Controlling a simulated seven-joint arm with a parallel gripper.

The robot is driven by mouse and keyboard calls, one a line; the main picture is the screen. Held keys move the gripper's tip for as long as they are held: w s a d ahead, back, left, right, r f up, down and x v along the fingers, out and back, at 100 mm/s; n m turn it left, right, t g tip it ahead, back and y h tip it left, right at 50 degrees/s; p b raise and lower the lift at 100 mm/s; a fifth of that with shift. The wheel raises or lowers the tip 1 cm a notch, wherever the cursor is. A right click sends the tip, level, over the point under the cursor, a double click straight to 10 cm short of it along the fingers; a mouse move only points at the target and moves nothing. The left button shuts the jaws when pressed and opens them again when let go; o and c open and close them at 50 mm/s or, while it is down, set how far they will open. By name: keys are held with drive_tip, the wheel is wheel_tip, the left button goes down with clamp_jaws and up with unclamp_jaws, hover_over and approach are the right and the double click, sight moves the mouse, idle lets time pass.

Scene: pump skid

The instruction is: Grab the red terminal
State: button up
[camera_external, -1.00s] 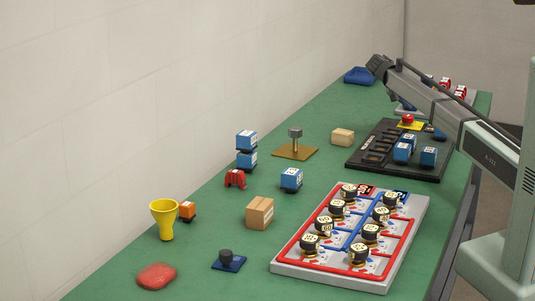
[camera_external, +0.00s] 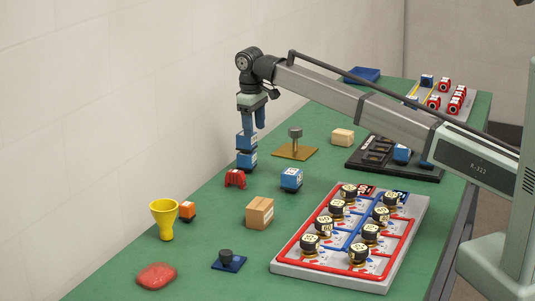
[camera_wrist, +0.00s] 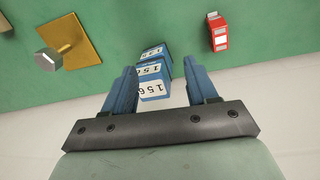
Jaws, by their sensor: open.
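A small red terminal (camera_external: 235,179) stands on the green table in front of the stacked blue blocks. In the wrist view the red terminal (camera_wrist: 219,33) is at the upper right, outside my right finger. My gripper (camera_external: 254,122) is open and points down just over the stack of two blue blocks, the upper (camera_external: 246,140) and the lower (camera_external: 247,160). In the wrist view the upper blue block (camera_wrist: 153,82) shows between the fingers of my gripper (camera_wrist: 160,68). I cannot tell whether the fingers touch it. Nothing is held.
A single blue block (camera_external: 291,179), a tan box (camera_external: 260,212), an orange block (camera_external: 187,211) and a yellow funnel (camera_external: 164,218) stand nearby. A brass plate with a post (camera_external: 295,152) is to the right. The wall is close on the left.

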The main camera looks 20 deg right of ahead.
drive_tip(key=r+n+y, duration=0.1)
drive_tip(key=n, duration=0.1)
hover_over(237, 171)
drive_tip(key=shift+g, duration=0.3)
wheel_tip(237, 171, down, 14)
drive_tip(key=shift+s+r, duration=0.15)
drive_tip(key=c, duration=1.1)
drive_tip(key=shift+o, duration=0.2)
drive_tip(key=shift+r, duration=0.15)
